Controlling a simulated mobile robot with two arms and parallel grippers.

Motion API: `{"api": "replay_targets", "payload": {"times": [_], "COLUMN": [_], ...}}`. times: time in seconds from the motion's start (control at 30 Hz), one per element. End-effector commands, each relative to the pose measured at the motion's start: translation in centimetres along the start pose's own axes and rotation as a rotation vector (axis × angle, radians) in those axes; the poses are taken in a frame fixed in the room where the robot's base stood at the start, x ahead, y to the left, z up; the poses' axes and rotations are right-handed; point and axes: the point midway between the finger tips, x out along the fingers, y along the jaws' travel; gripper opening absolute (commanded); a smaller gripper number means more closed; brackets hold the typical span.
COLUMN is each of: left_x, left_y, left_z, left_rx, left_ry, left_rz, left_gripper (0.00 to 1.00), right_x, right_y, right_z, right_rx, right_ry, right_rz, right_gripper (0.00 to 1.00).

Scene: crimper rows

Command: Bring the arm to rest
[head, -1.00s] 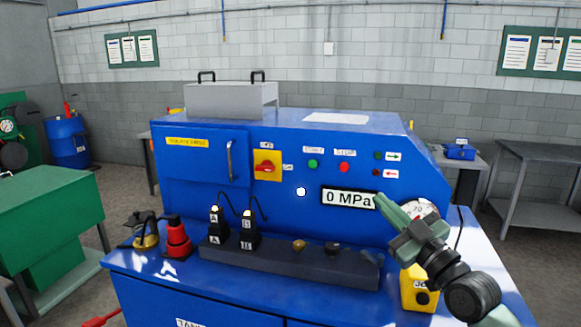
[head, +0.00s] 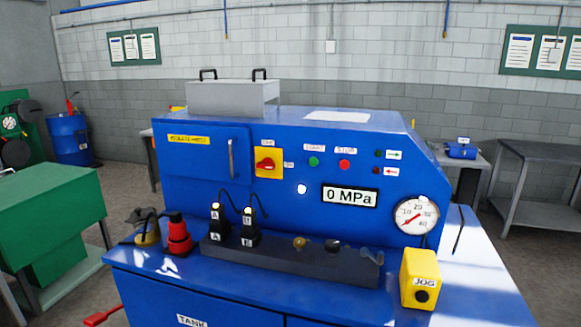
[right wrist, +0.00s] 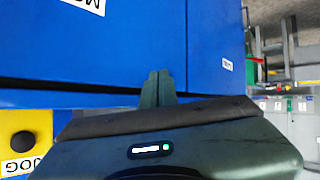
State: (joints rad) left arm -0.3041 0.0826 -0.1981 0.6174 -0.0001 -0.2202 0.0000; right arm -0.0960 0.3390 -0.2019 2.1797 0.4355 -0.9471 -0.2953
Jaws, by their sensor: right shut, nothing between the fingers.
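My right gripper (right wrist: 158,88) shows in the right wrist view. Its two green-grey fingers are pressed together with nothing between them. It points at the front of the blue machine, near the edge of its top. In the head view no arm or gripper of mine is visible; the left gripper is in neither view. The blue machine (head: 200,165) stands upright in the head view, with a display reading 0 MPa (head: 350,196) and a round gauge (head: 416,217). A yellow JOG box (head: 421,270) sits at its right front; it also shows in the right wrist view (right wrist: 22,135).
A dark rail (head: 290,260) with black A and B blocks runs along the machine's ledge. A green cabinet (head: 50,215) is at left and a grey table (head: 535,165) at right. The ledge right of the JOG box is clear.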

Motion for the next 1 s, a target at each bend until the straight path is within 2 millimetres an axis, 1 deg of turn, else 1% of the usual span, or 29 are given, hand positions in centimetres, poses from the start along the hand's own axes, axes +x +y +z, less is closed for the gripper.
{"api": "replay_targets", "payload": {"times": [0.03,0.1,0.2,0.3,0.4,0.6,0.67,0.7,0.87,0.97,1.0], "left_x": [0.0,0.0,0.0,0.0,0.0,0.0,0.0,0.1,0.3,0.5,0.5], "left_y": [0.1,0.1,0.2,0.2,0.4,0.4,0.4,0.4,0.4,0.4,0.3], "left_z": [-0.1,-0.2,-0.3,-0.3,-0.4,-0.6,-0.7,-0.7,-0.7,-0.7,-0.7], "left_rx": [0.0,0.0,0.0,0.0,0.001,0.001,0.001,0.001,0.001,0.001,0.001], "left_ry": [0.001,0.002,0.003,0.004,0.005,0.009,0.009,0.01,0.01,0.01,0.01], "left_rz": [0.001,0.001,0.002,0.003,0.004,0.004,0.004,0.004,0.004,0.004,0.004], "left_gripper": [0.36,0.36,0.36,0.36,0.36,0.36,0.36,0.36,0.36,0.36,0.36], "right_x": [-1.2,-3.0,-5.4,-7.8,-10.0,-14.5,-15.8,-14.9,-12.0,-10.3,-9.6], "right_y": [-1.7,-3.2,-4.7,-5.9,-6.8,-8.4,-8.8,-8.8,-9.1,-9.5,-9.7], "right_z": [3.1,6.6,10.4,13.3,15.6,19.1,20.0,20.9,23.9,26.1,27.1], "right_rx": [0.053,0.111,0.182,0.243,0.296,0.392,0.419,0.417,0.414,0.414,0.414], "right_ry": [-0.093,-0.212,-0.348,-0.459,-0.554,-0.721,-0.768,-0.771,-0.783,-0.792,-0.797], "right_rz": [-0.002,0.008,0.032,0.056,0.083,0.139,0.157,0.156,0.148,0.142,0.14], "right_gripper": [0.0,0.0,0.0,0.0,0.0,0.0,0.0,0.0,0.0,0.0,0.0]}}
